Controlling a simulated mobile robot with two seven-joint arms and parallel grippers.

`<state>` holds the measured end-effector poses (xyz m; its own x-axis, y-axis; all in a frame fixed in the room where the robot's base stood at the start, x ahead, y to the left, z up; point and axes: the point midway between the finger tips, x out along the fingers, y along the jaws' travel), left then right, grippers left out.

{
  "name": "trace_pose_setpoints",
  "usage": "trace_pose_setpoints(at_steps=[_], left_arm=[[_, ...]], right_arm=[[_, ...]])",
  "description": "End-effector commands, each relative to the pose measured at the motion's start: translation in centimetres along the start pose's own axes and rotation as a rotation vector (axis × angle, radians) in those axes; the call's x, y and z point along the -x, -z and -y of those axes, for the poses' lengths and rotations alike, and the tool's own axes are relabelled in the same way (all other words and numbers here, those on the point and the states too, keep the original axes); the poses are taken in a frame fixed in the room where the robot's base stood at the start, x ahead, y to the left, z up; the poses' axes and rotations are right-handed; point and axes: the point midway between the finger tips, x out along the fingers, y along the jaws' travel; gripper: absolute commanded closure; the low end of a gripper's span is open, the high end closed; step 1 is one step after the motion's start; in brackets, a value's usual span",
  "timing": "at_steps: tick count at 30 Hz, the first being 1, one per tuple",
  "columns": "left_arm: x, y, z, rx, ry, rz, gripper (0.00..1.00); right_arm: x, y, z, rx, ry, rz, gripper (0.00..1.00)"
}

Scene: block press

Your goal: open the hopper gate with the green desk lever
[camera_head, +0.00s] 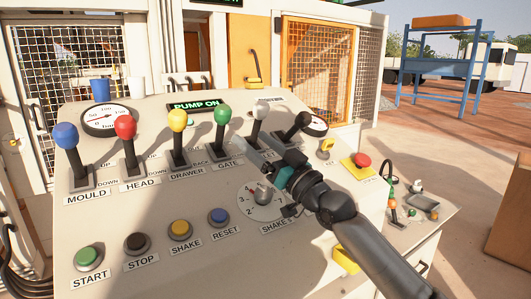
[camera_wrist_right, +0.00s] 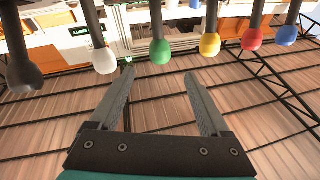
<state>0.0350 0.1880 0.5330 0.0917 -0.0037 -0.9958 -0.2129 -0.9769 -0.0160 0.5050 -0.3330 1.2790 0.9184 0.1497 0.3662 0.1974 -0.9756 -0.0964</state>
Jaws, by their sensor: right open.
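The green-knobbed lever (camera_head: 223,115) stands upright above the GATE label on the sloped desk in the head view. In the wrist view its green knob (camera_wrist_right: 160,51) hangs near the top middle, beyond and between the fingertips, with a gap. My right gripper (camera_head: 258,151) is open and empty, to the right of and below the green knob in the head view. Its two fingers (camera_wrist_right: 158,85) also show in the wrist view. My left gripper is in neither view. The hopper gate itself cannot be made out.
Close by stand the yellow lever (camera_head: 177,120), white lever (camera_head: 258,112) and black lever (camera_head: 301,120). Red (camera_head: 125,127) and blue (camera_head: 66,135) levers stand farther left. A rotary knob (camera_head: 262,192) is below my right gripper. A red mushroom button (camera_head: 363,160) is to the right.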

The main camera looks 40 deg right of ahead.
Motion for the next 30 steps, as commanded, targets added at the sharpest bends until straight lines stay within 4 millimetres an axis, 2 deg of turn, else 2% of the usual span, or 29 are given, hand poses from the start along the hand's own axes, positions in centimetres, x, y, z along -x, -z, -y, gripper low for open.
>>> trace_pose_setpoints(at_steps=[3,10,30], left_arm=[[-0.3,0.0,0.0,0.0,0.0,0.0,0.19],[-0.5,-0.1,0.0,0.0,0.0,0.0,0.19],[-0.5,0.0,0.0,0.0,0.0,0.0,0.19]], right_arm=[[1.4,-0.1,0.0,0.001,0.0,0.001,0.19],[2.8,0.0,0.0,0.0,0.0,0.0,0.19],[3.0,0.0,0.0,0.0,0.0,-0.001,0.19]])
